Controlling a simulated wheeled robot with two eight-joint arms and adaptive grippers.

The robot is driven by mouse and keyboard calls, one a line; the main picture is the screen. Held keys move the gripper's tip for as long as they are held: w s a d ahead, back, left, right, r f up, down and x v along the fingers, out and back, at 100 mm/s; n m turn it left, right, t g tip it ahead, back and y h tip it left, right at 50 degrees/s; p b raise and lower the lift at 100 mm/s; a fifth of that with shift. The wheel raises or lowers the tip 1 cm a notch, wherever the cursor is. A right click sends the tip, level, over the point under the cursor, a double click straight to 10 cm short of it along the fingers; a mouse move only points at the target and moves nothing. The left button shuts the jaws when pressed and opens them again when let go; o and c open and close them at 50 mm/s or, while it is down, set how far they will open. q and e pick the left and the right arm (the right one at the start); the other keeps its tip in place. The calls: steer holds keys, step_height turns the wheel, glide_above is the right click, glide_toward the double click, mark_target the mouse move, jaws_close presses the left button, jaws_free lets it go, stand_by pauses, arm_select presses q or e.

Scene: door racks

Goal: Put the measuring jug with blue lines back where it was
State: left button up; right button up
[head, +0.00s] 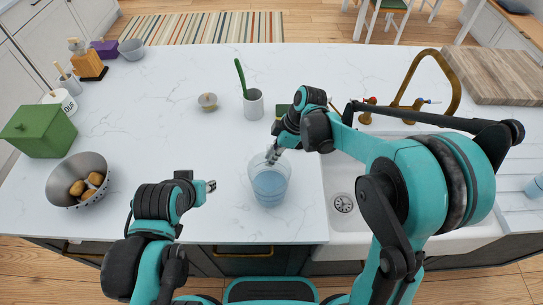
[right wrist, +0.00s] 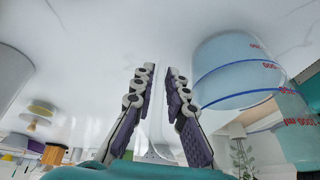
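The measuring jug (head: 269,182) is clear and bluish and stands upright on the white countertop, left of the sink. In the right wrist view the jug (right wrist: 235,75) is at the right, with a blue line and red markings. My right gripper (head: 272,156) is at the jug's far rim in the head view. In the right wrist view its fingers (right wrist: 161,70) are a little apart with nothing between them, and the jug is beside them. My left gripper (head: 211,186) is left of the jug, apart from it; its finger gap is too small to tell.
The sink (head: 342,204) with a brass tap (head: 425,66) is to the right. A cup with a green handle (head: 253,104) and a small dish (head: 208,101) stand behind the jug. A metal bowl (head: 66,185) and green box (head: 38,130) are at left. The middle-left countertop is clear.

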steer(key=shift+o, duration=0.2)
steer(key=shift+r, duration=0.1)
steer(key=shift+r, duration=0.25)
steer(key=p+v, duration=0.3)
steer(key=v, duration=0.8)
steer(key=s+d+r+m+t+h, duration=0.1)
steer(key=s+d+m+t+h, duration=0.3)
steer(key=s+d+m, duration=0.9)
steer(key=s+m+t, duration=0.2)
steer(key=m+t, duration=0.1)
steer(key=m, duration=0.1)
steer(key=shift+d+t+h, duration=0.15)
steer(key=shift+t+h, duration=0.15)
step_height(320, 180, down, 7)
steer(key=b, duration=0.6)
steer(key=shift+r, duration=0.2)
